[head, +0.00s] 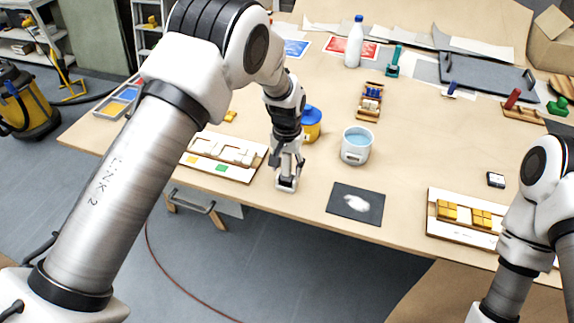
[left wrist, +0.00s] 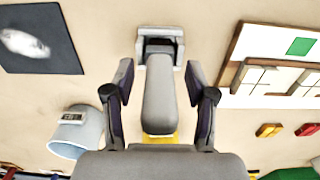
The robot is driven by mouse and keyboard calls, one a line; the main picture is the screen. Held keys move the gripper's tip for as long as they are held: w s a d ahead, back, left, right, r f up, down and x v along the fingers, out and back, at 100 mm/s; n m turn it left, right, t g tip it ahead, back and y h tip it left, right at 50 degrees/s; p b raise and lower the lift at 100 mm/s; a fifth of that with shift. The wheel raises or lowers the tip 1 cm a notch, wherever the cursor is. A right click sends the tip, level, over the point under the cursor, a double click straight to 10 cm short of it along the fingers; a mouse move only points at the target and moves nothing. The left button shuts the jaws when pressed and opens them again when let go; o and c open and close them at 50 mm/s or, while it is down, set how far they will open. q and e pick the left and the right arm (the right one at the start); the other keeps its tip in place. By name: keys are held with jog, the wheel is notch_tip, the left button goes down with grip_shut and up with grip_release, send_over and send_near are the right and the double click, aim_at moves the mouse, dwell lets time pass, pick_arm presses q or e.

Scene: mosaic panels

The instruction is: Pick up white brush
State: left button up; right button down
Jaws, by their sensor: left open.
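The white brush (left wrist: 160,95) lies lengthwise between the fingers of my left gripper (left wrist: 160,80) in the left wrist view. Its pale grey-white handle runs down the picture, and its wider end is at the top. My left gripper is open, with a finger on each side of the handle and a gap on both sides. In the head view my left gripper (head: 288,160) is low over the near part of the table. The wide end of the brush (head: 287,184) shows just below it; the gripper hides the rest. Of my right arm only links show.
A white panel (head: 190,160) is left of the gripper, a dark panel (head: 340,208) to its right. A blue-lidded yellow pot (head: 312,128) stands close behind; a white cup (head: 355,152) of blue liquid is to the right. The table's front edge is near the brush.

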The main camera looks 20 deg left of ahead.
pick_arm(q)
jog(key=shift+s+r, duration=0.1)
jog(key=shift+s, duration=0.1)
grip_shut()
jog(key=shift+r, duration=0.1)
